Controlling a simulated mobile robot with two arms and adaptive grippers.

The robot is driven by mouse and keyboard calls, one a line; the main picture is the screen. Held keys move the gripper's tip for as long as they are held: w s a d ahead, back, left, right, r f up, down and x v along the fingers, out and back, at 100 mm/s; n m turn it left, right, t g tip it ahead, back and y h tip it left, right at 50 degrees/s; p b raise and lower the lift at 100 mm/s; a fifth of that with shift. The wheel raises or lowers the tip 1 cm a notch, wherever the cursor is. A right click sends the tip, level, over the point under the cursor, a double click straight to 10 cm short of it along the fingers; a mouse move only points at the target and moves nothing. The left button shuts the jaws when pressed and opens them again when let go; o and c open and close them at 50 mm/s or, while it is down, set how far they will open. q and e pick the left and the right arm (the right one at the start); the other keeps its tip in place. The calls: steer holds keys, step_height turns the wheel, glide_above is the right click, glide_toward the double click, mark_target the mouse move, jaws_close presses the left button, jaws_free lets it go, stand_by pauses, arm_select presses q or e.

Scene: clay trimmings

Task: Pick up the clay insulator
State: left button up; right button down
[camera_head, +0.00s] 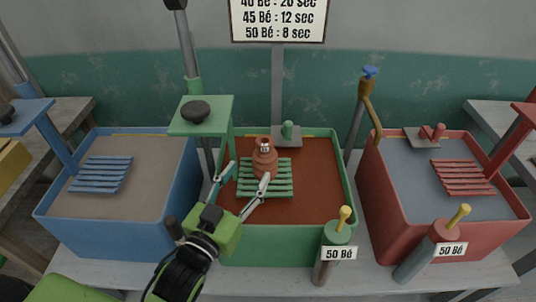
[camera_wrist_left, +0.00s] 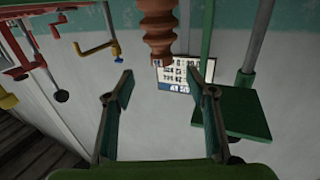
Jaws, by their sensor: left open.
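The clay insulator (camera_head: 264,160) is a reddish-brown ribbed piece with a small white-and-dark mark near its top. It stands upright on the green slatted rack (camera_head: 278,191) in the green tub. My left gripper (camera_head: 247,178) is open and empty, its fingers pointing toward the insulator from the near left. In the left wrist view the insulator (camera_wrist_left: 158,25) appears upside down at the top edge, partly cut off. There it lies beyond the fingertips of the open gripper (camera_wrist_left: 161,82), roughly in line with the gap. My right gripper is not in view.
The green tub (camera_head: 350,220) holds brown liquid. A blue tub (camera_head: 175,225) stands left, a red tub (camera_head: 385,210) right. A green plate with a dark knob (camera_head: 196,111) overhangs the green tub's left side.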

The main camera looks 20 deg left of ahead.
mark_target(261, 150)
arm_select(q)
steer(key=w, duration=0.3)
steer(key=w+p, duration=0.1)
steer(key=w, duration=0.1)
steer(key=shift+w+d+r, duration=0.15)
steer(key=shift+d, duration=0.15)
steer(key=shift+w, duration=0.4)
steer(key=shift+w+d+r+p, duration=0.15)
steer(key=shift+w+p, duration=0.35)
steer(key=shift+w, duration=0.25)
steer(key=w+p, duration=0.1)
steer(key=w, duration=0.2)
steer(key=shift+w, duration=0.25)
steer(key=shift+w+d, duration=0.1)
steer(key=shift+w, duration=0.1)
steer(key=shift+c, duration=0.7)
steer(key=c, duration=1.2)
jaws_close()
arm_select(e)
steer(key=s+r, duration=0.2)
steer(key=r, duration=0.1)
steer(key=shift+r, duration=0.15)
